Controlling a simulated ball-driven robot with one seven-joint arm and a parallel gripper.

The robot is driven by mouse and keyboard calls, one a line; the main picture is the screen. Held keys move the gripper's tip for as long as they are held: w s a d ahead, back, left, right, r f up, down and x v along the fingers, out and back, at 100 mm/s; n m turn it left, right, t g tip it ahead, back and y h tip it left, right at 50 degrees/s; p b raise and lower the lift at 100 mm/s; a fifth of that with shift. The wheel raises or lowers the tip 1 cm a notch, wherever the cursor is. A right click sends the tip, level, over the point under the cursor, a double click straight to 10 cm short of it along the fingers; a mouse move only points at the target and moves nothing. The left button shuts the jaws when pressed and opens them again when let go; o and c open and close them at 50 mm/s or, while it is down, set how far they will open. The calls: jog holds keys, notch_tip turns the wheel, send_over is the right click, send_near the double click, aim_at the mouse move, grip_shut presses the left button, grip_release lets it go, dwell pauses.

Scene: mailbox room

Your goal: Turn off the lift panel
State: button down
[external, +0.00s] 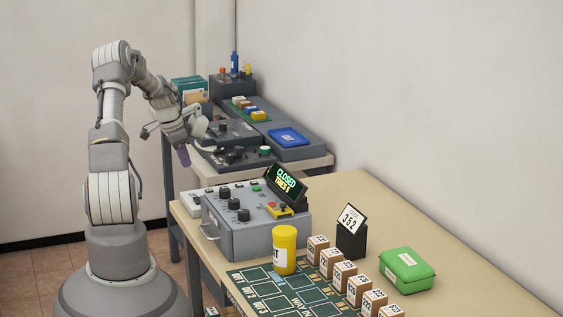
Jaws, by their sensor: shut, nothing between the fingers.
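No label in the external view lets me tell for sure which unit is the lift panel. A dark control panel (262,159) with black knobs and a small green part lies on the far table. A second dark unit (236,131) with a knob sits behind it. My gripper (206,146) is shut and empty, beside the left part of these far panels; contact cannot be told. On the near table stands a grey box (236,240) with several black knobs, a red button on a yellow base (279,209) and a lit display (287,184) reading "CLOSED".
A yellow canister (285,249), a row of small cartons (345,276), a black stand with a "352" card (351,232) and a green case (407,268) occupy the near table. A blue tray (288,137) lies on the far table.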

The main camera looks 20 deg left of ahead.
jog(key=shift+v, duration=1.1)
jog(key=shift+w, duration=0.1)
jog(key=b, duration=0.5)
send_over(198, 198)
jog(key=f, duration=1.1)
jog(key=shift+s+a+f, duration=0.15)
jog(key=shift+s+a, duration=0.05)
jog(key=shift+s, duration=0.2)
jog(key=shift+a+f, duration=0.1)
jog(key=shift+f, duration=0.65)
